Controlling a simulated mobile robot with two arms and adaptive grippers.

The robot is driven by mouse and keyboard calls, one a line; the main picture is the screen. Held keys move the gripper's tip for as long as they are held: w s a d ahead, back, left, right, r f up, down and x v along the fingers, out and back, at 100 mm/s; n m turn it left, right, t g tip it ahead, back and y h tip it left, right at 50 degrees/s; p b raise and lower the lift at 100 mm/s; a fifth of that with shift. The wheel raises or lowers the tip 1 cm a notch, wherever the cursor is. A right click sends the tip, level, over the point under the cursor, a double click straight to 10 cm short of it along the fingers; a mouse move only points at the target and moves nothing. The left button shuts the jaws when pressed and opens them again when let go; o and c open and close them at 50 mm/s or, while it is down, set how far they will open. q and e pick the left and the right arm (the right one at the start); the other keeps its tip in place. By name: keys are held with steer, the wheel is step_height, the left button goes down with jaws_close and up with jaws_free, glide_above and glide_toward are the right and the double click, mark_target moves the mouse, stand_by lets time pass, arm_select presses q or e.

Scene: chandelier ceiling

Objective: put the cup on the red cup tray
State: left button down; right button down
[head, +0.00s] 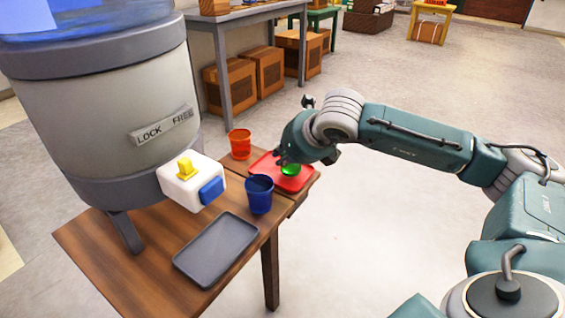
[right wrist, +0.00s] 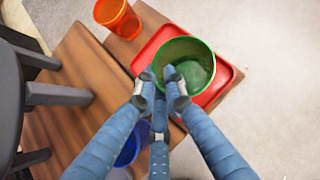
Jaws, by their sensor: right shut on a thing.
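The green cup (head: 291,170) is at the red tray (head: 297,184) on the right part of the wooden table. In the right wrist view the green cup (right wrist: 199,72) shows from above, over the red tray (right wrist: 146,58). I cannot tell whether its base touches the tray. My right gripper (head: 283,161) is shut on the green cup; its fingers (right wrist: 164,82) grip the near rim in the wrist view. My left gripper is not in view.
An orange cup (head: 240,144) stands behind the tray and a blue cup (head: 259,196) stands left of it. A grey tray (head: 217,248) lies empty at the front. A large water dispenser (head: 115,105) fills the table's left side.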

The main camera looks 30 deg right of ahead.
steer(key=shift+f, duration=0.75)
steer(key=shift+f+b, duration=0.2)
steer(key=shift+b, duration=0.15)
steer(key=c, duration=1.8)
jaws_free()
steer(key=shift+c, duration=0.2)
steer(key=shift+r, duration=0.15)
